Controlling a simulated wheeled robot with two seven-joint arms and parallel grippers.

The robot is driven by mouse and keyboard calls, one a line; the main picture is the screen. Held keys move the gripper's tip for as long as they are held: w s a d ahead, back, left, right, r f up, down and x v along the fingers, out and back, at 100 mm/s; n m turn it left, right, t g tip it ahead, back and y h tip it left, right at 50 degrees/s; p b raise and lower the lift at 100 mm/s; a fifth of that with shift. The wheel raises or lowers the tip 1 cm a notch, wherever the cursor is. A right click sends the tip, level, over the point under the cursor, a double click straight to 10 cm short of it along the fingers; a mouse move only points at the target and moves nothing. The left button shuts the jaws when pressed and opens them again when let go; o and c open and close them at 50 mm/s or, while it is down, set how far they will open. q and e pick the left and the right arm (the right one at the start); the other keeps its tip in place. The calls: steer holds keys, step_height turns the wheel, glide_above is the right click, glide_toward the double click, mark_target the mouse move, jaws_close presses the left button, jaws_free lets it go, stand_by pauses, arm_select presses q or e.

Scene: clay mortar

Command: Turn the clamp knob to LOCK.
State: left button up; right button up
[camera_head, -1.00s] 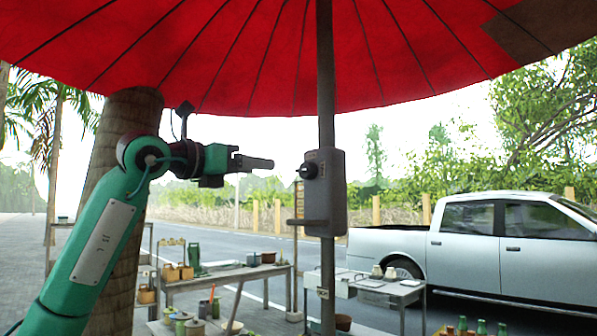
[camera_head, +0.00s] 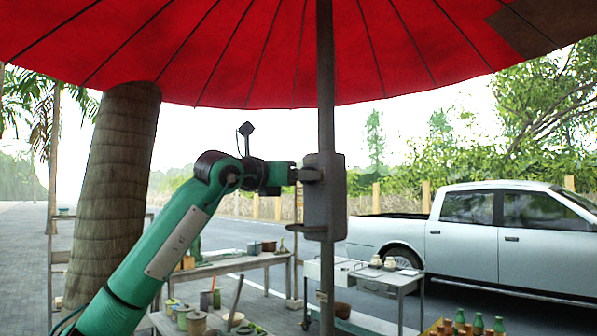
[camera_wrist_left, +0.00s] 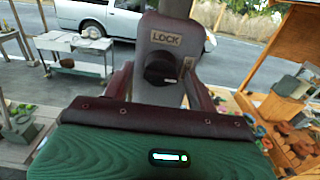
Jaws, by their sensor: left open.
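The clamp (camera_head: 326,205) is a grey box on the umbrella pole in the head view. Its black round knob (camera_wrist_left: 160,68) shows in the left wrist view, with a white mark at its lower right. A LOCK label (camera_wrist_left: 166,39) sits just above the knob. My right gripper is not in view.
The pole (camera_head: 326,110) rises to a red umbrella (camera_head: 230,60). A tree trunk (camera_head: 115,190) stands left. Tables with pots (camera_head: 225,265) and a white cart (camera_head: 385,278) are lower down. A pickup (camera_head: 480,240) is parked behind.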

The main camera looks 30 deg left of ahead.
arm_select(q)
steer(key=c, duration=1)
